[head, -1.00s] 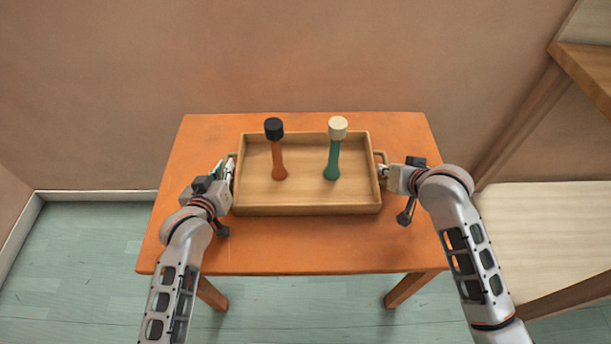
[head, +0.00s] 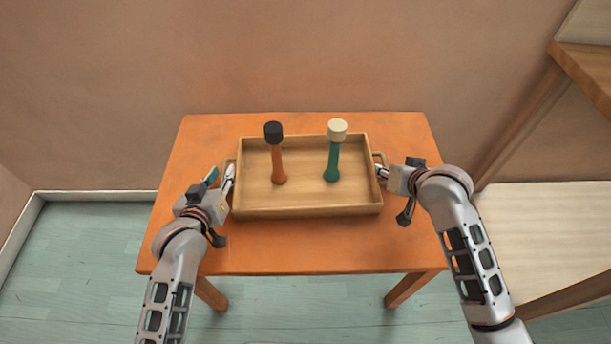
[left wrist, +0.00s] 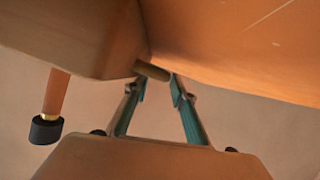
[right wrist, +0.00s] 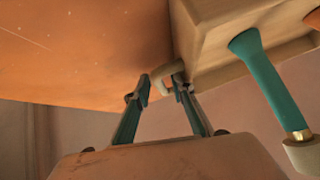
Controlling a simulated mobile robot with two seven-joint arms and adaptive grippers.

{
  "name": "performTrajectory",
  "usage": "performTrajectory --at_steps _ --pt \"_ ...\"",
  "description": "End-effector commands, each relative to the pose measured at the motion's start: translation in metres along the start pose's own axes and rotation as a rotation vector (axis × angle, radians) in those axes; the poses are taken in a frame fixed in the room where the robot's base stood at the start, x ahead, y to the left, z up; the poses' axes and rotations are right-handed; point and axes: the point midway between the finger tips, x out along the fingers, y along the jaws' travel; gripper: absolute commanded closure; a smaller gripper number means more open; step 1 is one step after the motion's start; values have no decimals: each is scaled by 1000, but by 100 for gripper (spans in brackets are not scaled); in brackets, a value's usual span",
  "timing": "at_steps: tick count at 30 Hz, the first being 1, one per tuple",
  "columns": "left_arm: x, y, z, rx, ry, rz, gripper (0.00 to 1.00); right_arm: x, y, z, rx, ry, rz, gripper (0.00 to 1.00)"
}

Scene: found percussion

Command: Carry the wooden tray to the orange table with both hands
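The wooden tray (head: 308,211) rests on the orange table (head: 300,250). A mallet with an orange handle and black head (head: 274,132) and one with a green handle and cream head (head: 337,130) stand upright in it. My left gripper (head: 222,172) is open at the tray's left handle. In the left wrist view the handle (left wrist: 152,71) lies just beyond the parted fingertips (left wrist: 158,92). My right gripper (head: 381,173) is at the right handle. In the right wrist view its fingertips (right wrist: 161,88) are apart, with the handle (right wrist: 168,75) between or just beyond them.
A wall (head: 300,60) stands close behind the table. A wooden shelf unit (head: 580,70) stands at the right. Bare orange tabletop surrounds the tray, and the green floor (head: 80,260) is clear at the left.

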Motion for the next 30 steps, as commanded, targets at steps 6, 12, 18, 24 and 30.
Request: performTrajectory --at_steps 6,12,18,24,30 --pt "-31 0 1 1 -2 -1 74 0 -1 0 0 0 -3 75" --pt "-45 -1 0 2 0 -2 74 -1 -1 0 0 0 -3 75" --pt "-47 -1 0 2 0 -2 74 -17 -1 0 1 1 -3 75" --pt "-47 -1 0 2 0 -3 74 -56 -1 0 1 2 -3 75" --pt "-47 -2 0 2 0 -3 74 -94 0 0 0 3 -1 75"
